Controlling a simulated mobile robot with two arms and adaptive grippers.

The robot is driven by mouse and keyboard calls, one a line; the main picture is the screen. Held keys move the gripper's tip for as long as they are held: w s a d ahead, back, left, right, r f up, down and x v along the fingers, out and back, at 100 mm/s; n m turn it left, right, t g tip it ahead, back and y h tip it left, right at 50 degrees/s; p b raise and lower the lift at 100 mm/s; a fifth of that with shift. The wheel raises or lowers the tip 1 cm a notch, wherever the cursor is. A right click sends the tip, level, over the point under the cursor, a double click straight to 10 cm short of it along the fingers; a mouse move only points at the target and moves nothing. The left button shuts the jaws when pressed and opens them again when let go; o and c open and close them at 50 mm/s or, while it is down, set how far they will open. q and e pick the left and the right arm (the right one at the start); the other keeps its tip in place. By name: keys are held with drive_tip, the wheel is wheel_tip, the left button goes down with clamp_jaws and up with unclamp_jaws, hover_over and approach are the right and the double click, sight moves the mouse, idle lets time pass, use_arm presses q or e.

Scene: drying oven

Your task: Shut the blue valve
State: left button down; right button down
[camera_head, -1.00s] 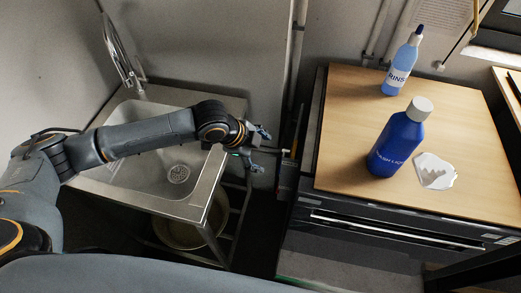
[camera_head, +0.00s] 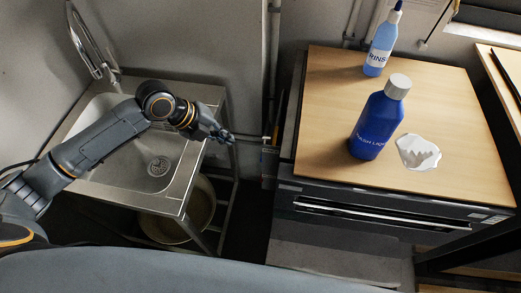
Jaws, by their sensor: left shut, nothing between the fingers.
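I cannot make out a blue valve in the head view. My left gripper (camera_head: 225,135) is in front of the wall just right of the sink. Its fingers are together and hold nothing. Thin pipework (camera_head: 250,137) runs along the wall just right of the fingertips. Whether the fingers touch it I cannot tell. My right gripper is not in view.
My left arm reaches across the metal sink (camera_head: 187,187) with its curved tap (camera_head: 84,40). A bucket (camera_head: 180,222) stands beneath. A wooden-topped cabinet (camera_head: 320,120) at right holds a dark blue bottle (camera_head: 372,130), a rinse bottle (camera_head: 381,45) and a pale flat piece (camera_head: 418,152).

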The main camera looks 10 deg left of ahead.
use_arm(q)
drive_tip(key=w+d+f+m+p, duration=0.1)
drive_tip(key=w+d+f, duration=0.3)
drive_tip(key=d+f, duration=0.3)
wheel_tip(320, 180, down, 4)
drive_tip(key=shift+r, duration=0.2)
drive_tip(key=shift+f, duration=0.1)
drive_tip(key=shift+f+m+t+b, duration=0.4)
drive_tip(key=shift+f+t+b, duration=0.25)
drive_tip(key=shift+b, duration=0.55)
drive_tip(key=shift+r, duration=0.15)
